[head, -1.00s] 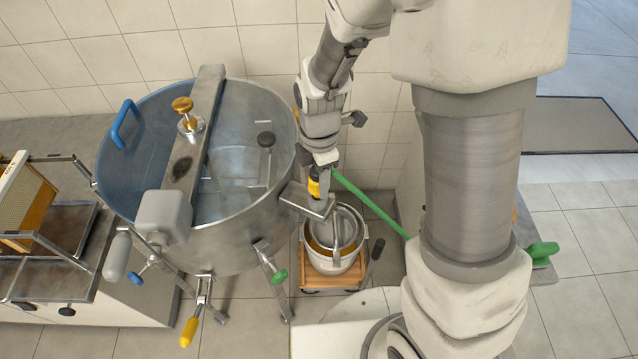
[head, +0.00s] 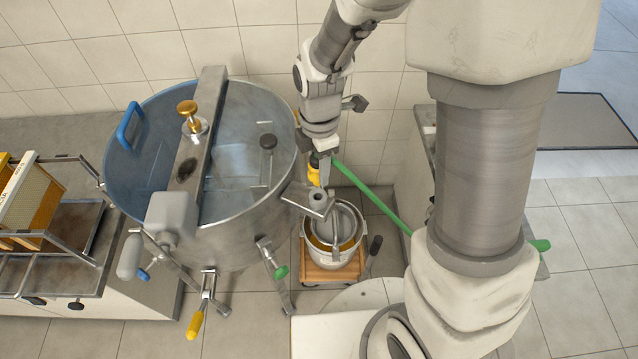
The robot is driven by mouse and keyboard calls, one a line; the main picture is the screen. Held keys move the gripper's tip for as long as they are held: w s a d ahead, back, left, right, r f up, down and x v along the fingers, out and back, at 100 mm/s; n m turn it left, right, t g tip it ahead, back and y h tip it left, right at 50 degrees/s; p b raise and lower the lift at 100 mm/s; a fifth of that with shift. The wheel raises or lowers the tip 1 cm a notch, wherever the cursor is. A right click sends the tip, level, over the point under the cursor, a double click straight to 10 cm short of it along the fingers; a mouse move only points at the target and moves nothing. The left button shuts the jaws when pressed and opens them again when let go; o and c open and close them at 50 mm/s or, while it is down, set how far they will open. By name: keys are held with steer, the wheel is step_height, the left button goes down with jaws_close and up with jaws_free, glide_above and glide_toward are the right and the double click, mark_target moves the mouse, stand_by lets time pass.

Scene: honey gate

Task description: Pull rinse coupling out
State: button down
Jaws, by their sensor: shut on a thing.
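The rinse coupling (head: 313,170) is a small yellow fitting with a dark band, joined to a green hose (head: 372,200). My gripper (head: 319,174) is shut on it, and one grey finger covers part of it. The coupling is above a grey bracket (head: 296,197) on the right side of the steel drum. The bracket's round socket (head: 317,197) now shows from above, and the coupling looks clear of it. Its lower end is partly hidden by the finger, so the exact gap is hard to judge.
The steel drum (head: 245,222) stands left of my gripper, with a crossbar over it and a yellow-handled valve (head: 196,324) below. A white bucket (head: 336,252) on a wooden dolly (head: 325,276) sits under the bracket. The tiled wall is close behind.

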steer(key=shift+r+p, duration=1.05)
steer(key=shift+r, duration=0.55)
